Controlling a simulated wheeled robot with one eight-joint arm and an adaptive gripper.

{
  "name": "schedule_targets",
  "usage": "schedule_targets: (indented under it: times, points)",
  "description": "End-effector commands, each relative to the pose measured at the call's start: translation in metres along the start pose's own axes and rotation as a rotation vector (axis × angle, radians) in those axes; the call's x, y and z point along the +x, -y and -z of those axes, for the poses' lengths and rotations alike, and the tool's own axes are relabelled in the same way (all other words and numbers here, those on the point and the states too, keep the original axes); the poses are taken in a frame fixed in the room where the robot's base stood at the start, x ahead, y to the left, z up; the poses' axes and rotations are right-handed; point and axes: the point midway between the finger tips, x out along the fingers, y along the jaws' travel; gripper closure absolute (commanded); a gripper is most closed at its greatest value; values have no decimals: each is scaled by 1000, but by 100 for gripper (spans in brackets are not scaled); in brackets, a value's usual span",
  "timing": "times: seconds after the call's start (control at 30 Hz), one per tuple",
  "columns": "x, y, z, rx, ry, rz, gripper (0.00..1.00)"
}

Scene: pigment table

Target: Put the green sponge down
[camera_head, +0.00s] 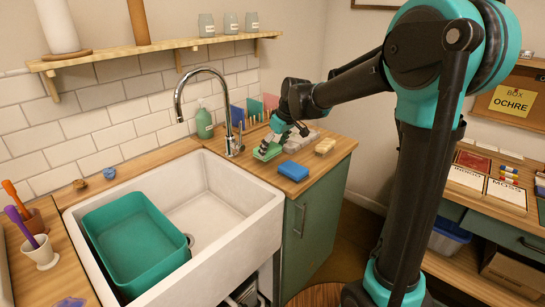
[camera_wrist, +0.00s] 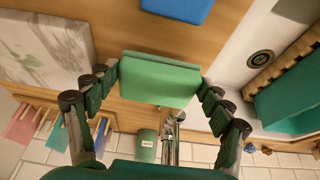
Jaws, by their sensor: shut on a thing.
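The green sponge (camera_head: 267,152) is on or just above the wooden counter right of the sink; I cannot tell whether it touches the wood. My gripper (camera_head: 274,140) reaches down to it from the right. In the wrist view, the sponge (camera_wrist: 160,80) lies between the fingertips of my gripper (camera_wrist: 158,86), one finger at each short end, and the fingers are shut on it. Its wide face shows clearly. The head view hides part of it behind the fingers.
A marble slab (camera_wrist: 45,45) lies beside my gripper. The faucet (camera_head: 232,140), green bottle (camera_head: 204,123) and white sink (camera_head: 225,225) are to the left. A teal tub (camera_head: 135,245) stands in the sink.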

Motion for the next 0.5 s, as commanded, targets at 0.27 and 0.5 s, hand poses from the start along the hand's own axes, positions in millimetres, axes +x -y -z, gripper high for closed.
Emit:
schedule_targets:
  times: [0.27,0.5]
  points:
    - [30,0,-12,0,0,0,56]
    - [31,0,-13,0,0,0,56]
